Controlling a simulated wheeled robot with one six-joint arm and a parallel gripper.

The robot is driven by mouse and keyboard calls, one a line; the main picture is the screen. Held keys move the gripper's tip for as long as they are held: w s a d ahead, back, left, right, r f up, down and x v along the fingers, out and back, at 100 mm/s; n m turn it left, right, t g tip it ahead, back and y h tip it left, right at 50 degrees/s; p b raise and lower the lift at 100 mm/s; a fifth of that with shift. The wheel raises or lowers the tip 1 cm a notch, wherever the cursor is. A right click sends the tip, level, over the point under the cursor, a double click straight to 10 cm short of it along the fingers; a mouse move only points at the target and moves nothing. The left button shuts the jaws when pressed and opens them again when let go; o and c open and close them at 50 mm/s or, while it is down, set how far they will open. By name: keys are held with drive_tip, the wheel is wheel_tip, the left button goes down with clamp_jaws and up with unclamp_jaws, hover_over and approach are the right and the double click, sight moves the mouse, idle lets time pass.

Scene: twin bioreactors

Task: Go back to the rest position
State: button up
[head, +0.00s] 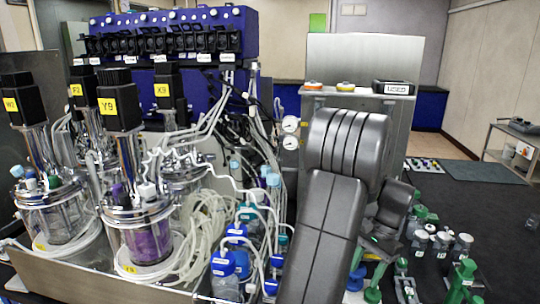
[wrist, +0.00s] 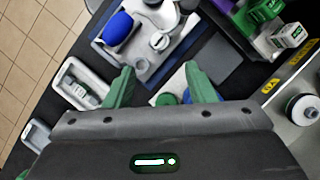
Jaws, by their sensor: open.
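In the wrist view my gripper (wrist: 158,70) is open, its two green fingers spread apart with nothing held between them. Below and beyond the fingers is a grey-blue tray (wrist: 178,58) with a blue-topped item (wrist: 118,28) and a white item. A round green cap and a blue one lie near the fingers; I cannot tell how far below they are. In the head view my grey arm is folded at the centre right, and its links largely hide the gripper end.
Glass bioreactor vessels (head: 150,238) with tubing stand at the left in the head view, before a blue pump unit (head: 170,32). Blue-capped bottles (head: 222,262) stand close left of my arm. Several grey-capped bottles (head: 441,240) stand on the dark surface at right. A bench (head: 515,140) is farther right.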

drive_tip(key=p+x, duration=0.1)
drive_tip(key=x, duration=1)
drive_tip(key=shift+s+f, duration=0.1)
drive_tip(key=shift+f+p, duration=0.2)
drive_tip(key=shift+p, duration=0.2)
drive_tip(key=shift+s+m, duration=0.1)
drive_tip(key=shift+m, duration=0.5)
drive_tip(key=shift+f, duration=0.1)
